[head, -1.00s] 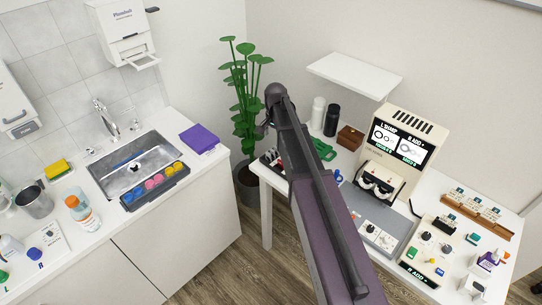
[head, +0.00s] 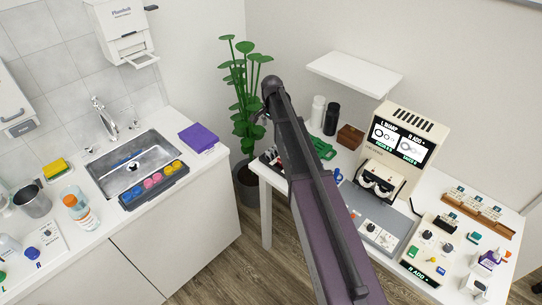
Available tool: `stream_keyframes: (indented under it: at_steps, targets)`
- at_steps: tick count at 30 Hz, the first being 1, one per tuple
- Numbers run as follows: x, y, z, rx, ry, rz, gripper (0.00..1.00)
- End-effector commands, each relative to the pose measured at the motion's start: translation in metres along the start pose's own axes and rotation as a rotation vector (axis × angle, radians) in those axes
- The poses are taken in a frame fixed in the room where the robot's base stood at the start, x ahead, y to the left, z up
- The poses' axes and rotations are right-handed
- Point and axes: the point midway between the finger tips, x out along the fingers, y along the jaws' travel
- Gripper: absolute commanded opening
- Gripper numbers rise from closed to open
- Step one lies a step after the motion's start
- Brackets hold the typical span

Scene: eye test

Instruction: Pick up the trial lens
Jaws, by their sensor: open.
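My gripper's fingers do not show; my own dark arm crosses the middle of the head view and hides what lies behind it. Only a small dark part of my arm's far end shows left of its top joint. I cannot make out the trial lens for certain. A dark row of small items with red parts (head: 270,158) stands at the table's left end, partly behind my arm. It is too small to tell whether the lens is among them.
The white table (head: 265,213) holds an eye-test machine (head: 402,150), a control panel (head: 428,247), a brown box (head: 350,137), white and black bottles (head: 331,119) and a wooden rack (head: 482,223). A potted plant (head: 244,95) stands behind. A sink counter (head: 165,215) is at left.

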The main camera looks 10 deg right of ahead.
Motion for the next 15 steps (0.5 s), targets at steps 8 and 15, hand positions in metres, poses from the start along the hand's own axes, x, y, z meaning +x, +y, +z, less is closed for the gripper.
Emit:
stream_keyframes:
  at_steps: [8,15]
  targets:
    - [0.025,0.000,0.000,-0.001,0.000,0.000,0.94]
    - [0.043,0.000,0.001,-0.001,0.000,0.000,0.94]
